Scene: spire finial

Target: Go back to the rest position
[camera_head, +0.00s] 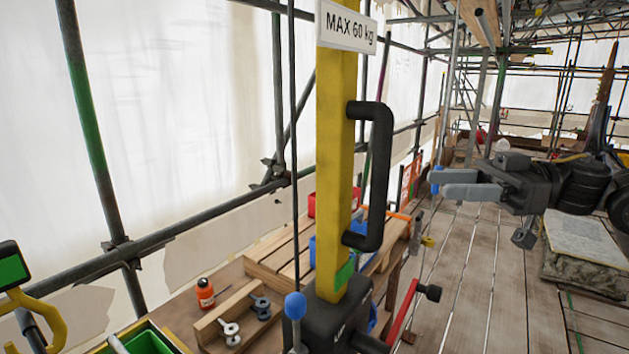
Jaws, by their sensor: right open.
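My right gripper (438,183) reaches in from the right edge on my dark arm. Its two grey fingers point left, apart from each other, with nothing between them. It hangs in the air over the plank deck, to the right of a yellow post (336,150) and its black handle (379,175), and does not appear to touch either. My left gripper is not in view.
The yellow post with a "MAX 60 kg" sign (347,27) rises from a black base (325,320). A wooden bench holds an orange bottle (206,294) and shackles (229,333). A stone slab (587,240) lies right. Scaffold tubes (95,150) stand left. The middle deck (490,290) looks mostly clear.

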